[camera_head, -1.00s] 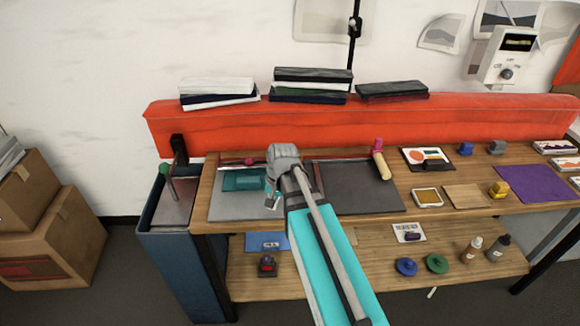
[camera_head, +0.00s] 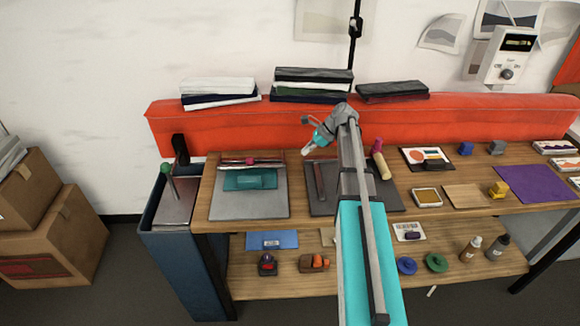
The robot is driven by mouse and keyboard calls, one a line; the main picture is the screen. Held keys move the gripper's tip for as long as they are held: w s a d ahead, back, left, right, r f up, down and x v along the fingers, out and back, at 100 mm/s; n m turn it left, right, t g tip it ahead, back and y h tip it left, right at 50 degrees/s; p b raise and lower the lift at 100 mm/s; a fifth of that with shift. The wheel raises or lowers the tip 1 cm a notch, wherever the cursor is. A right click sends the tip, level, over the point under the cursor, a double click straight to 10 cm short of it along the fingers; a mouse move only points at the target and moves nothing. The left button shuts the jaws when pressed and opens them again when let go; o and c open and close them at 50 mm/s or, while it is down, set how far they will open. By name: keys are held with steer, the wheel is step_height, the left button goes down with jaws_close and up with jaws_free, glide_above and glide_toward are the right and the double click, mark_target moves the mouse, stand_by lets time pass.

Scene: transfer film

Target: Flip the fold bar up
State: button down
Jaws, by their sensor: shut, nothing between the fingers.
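A thin bar with a pink knob (camera_head: 250,161) lies low along the back edge of the grey left plate (camera_head: 225,206), behind a teal block (camera_head: 249,179). A thin dark-red bar (camera_head: 319,181) lies lengthwise on the dark right plate (camera_head: 390,197). I cannot tell for certain which is the fold bar. My gripper (camera_head: 308,149) is shut and empty, raised near the back edge of the table between the two plates, its tip pointing down-left. It is apart from the pink-knobbed bar. My arm hides part of the right plate.
A wooden handle with a pink end (camera_head: 379,159) stands right of my arm. A long red-orange padded block (camera_head: 230,130) with stacked books runs behind the table. A blue bin (camera_head: 167,230) is at left. The lower shelf (camera_head: 450,265) holds stamps and bottles.

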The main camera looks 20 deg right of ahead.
mark_target(283, 171)
steer(key=shift+a+f, duration=0.15)
steer(key=b+x, duration=0.6)
steer(key=x, duration=0.1)
steer(key=shift+f, duration=0.15)
steer(key=shift+b+x, duration=0.8)
steer(key=shift+x, duration=0.4)
steer(key=shift+w+a, duration=0.1)
steer(key=shift+d, duration=0.25)
steer(key=shift+a, duration=0.25)
steer(key=shift+r, duration=0.3)
